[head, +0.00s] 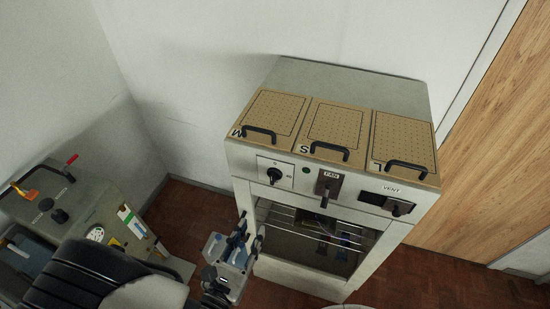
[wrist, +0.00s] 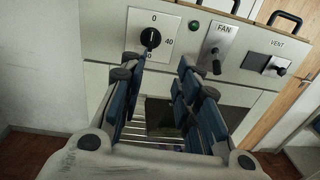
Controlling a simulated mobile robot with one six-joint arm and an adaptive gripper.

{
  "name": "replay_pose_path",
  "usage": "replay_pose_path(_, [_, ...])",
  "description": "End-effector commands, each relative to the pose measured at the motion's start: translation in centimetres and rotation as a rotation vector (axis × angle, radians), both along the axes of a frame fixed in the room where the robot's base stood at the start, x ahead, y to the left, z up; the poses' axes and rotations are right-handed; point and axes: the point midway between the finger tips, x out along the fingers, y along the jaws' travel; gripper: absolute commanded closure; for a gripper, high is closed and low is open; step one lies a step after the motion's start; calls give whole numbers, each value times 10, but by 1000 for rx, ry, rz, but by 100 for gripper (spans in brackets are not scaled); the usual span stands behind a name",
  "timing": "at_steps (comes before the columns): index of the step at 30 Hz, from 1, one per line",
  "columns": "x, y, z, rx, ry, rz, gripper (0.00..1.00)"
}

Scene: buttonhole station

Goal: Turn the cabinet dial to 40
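The cabinet dial (head: 274,175) is a black knob on a white plate at the left of the cabinet front. In the wrist view the dial (wrist: 150,38) has a 0 above it and a 40 to its right. I cannot tell surely which mark the knob points to. My gripper (head: 243,238) is low in front of the cabinet, below the dial and apart from it. In the wrist view my gripper (wrist: 155,72) has its blue-padded fingers spread, with nothing held between them.
Right of the dial are a green lamp (wrist: 194,26), a FAN lever (head: 326,186) and a VENT switch (head: 401,207). Handled perforated lids (head: 337,130) lie on top. Below is an open bay with rails (head: 310,240). A grey machine (head: 85,205) stands at left.

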Motion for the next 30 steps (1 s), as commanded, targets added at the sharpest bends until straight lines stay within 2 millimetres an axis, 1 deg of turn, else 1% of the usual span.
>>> replay_pose_path(1, [-3, 5, -1, -18, 1, 32, 70])
replay_pose_path(3, [-3, 9, -4, -30, 0, 55, 70])
replay_pose_path(5, [0, 8, -4, -32, 0, 60, 70])
replay_pose_path(8, [11, 4, -5, -32, 1, 55, 70])
replay_pose_path(11, [28, -4, -5, -32, 2, 51, 70])
replay_pose_path(24, [118, -37, -4, -29, 1, 50, 70])
replay_pose_path(27, [135, -43, -4, -29, 0, 51, 70])
replay_pose_path(30, [147, -46, -4, -28, 1, 53, 70])
